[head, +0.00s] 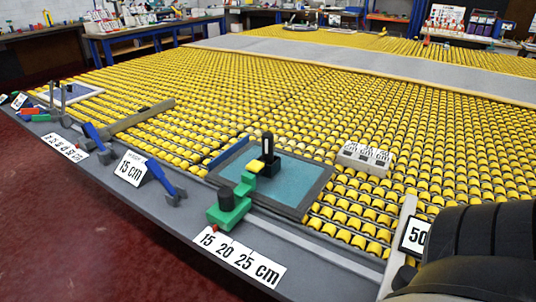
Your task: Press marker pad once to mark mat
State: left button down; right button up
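A teal mat with a dark grey frame (312,193) lies on the yellow roller table. A green tool (230,212) with a dark cylinder on top stands at the mat's front left corner. A green arm with a yellow block (257,166) reaches over the mat. A black upright piece with a pale slot (267,149) stands by the yellow block over the mat; I cannot tell which of these parts is the marker pad. No mark can be made out on the mat. Neither gripper can be made out; a black ribbed shape, possibly my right arm, fills the bottom right corner.
A white block with labels (366,159) sits right of the mat. Blue-handled tools (165,180) and a "15 cm" sign (131,168) line the grey front edge. A "15 20 25 cm" label (239,256) lies below the green tool. A "50" sign (415,236) stands at right.

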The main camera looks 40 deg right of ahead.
grip_shut()
dwell(1.8)
